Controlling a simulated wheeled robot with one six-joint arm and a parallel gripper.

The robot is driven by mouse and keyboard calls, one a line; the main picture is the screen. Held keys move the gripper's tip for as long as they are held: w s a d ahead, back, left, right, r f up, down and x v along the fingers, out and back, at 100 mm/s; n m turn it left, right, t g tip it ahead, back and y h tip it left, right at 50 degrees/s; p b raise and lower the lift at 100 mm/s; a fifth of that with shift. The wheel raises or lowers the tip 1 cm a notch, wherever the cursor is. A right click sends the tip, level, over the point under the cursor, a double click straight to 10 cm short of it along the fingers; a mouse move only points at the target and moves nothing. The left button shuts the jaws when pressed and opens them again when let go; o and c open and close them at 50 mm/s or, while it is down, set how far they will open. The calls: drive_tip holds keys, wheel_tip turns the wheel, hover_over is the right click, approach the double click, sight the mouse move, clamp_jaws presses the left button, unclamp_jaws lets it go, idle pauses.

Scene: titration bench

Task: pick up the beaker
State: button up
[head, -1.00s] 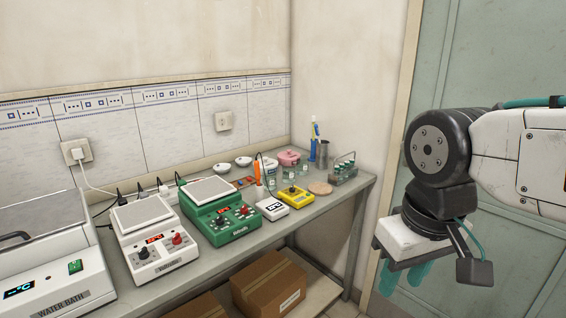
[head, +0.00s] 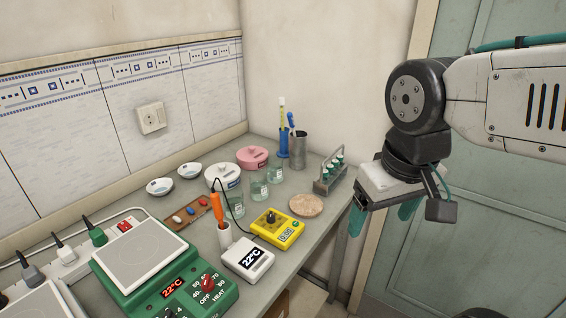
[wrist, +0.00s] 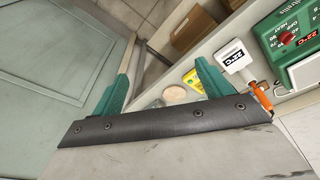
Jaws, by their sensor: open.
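Three small clear glass beakers stand in a loose row on the bench: a front one (head: 236,207), a middle one (head: 260,190) and a back one (head: 275,172). I cannot tell which one the task names. My gripper (head: 384,214) is at the right of the head view, past the bench's right end, pointing down and apart from the beakers. In the wrist view its two green fingers (wrist: 164,85) are spread with nothing between them. No beaker can be made out in the wrist view.
A green hotplate (head: 140,255) is front left.

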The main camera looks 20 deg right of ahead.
drive_tip(key=w+d+f+t+h, duration=0.1)
drive_tip(key=w+d+t, duration=0.1)
drive_tip(key=w, duration=0.6)
drive_tip(key=w+d+f+t, duration=0.1)
drive_tip(key=w+d+f, duration=0.1)
drive_tip(key=w, duration=0.5)
drive_tip(key=n+t+y, duration=0.4)
drive_tip(key=t+y, duration=0.2)
drive_tip(key=t, duration=0.2)
approach(270, 162)
drive_tip(key=shift+w+a, duration=0.3)
drive_tip(key=shift+w, duration=0.2)
drive_tip(key=shift+w+a, duration=0.25)
drive_tip(key=shift+w, duration=0.3)
drive_tip(key=x, duration=0.5)
drive_tip(key=shift+w+d+f, duration=0.1)
drive_tip(key=shift+w+f, duration=0.1)
drive_tip(key=shift+f, duration=0.25)
drive_tip(key=c, duration=1.1)
